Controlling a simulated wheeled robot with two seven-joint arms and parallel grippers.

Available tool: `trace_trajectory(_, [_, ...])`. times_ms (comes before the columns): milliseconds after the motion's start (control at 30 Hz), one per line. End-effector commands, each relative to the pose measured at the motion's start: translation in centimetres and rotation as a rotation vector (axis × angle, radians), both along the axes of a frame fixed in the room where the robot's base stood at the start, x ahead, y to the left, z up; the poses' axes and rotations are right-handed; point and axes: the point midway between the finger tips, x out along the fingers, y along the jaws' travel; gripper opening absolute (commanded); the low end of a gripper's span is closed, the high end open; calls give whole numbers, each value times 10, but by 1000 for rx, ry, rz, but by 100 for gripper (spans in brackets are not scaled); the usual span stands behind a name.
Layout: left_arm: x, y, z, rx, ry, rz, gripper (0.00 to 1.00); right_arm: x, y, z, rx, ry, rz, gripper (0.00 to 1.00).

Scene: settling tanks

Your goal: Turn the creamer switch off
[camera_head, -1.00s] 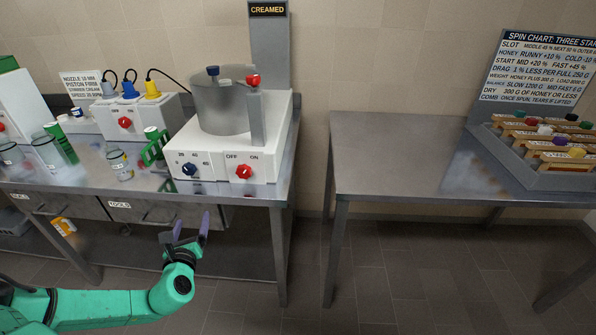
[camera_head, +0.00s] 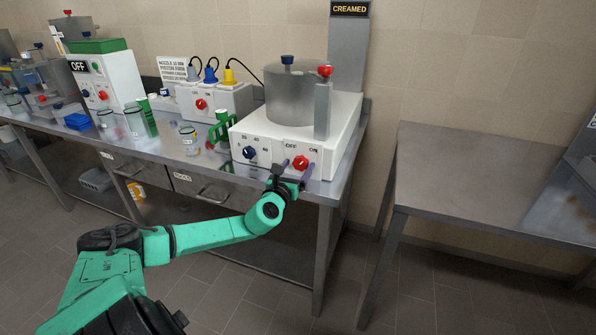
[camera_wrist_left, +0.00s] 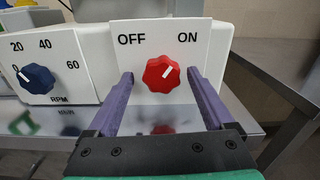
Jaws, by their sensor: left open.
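My left gripper (camera_head: 293,170) is open in front of the panel. In the wrist view its purple fingers stand on either side of the knob, with gaps showing; I cannot tell how deep they reach. My right gripper is not in view.
A blue RPM knob (camera_wrist_left: 37,79) sits left of the switch. A red-topped lever (camera_head: 322,110) stands on the creamer. A green-handled item (camera_head: 222,130) and glass jars (camera_head: 189,140) stand to the left on the bench. An empty steel table (camera_head: 470,170) stands at right, past a gap.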

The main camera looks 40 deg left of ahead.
Motion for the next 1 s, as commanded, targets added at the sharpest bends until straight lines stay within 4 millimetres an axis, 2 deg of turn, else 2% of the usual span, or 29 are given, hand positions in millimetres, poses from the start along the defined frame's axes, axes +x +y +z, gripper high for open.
trace_trajectory(300, [5, 1, 0, 0, 2, -2, 86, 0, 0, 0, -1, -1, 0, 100])
trace_trajectory(467, [5, 1, 0, 0, 1, -2, 25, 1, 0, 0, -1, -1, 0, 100])
trace_trajectory(500, [5, 1, 0, 0, 1, -2, 10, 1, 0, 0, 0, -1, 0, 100])
trace_trajectory(533, [5, 1, 0, 0, 1, -2, 0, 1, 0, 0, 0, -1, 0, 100])
trace_trajectory(1000, [5, 0, -2, -94, -32, -2, 0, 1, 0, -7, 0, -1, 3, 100])
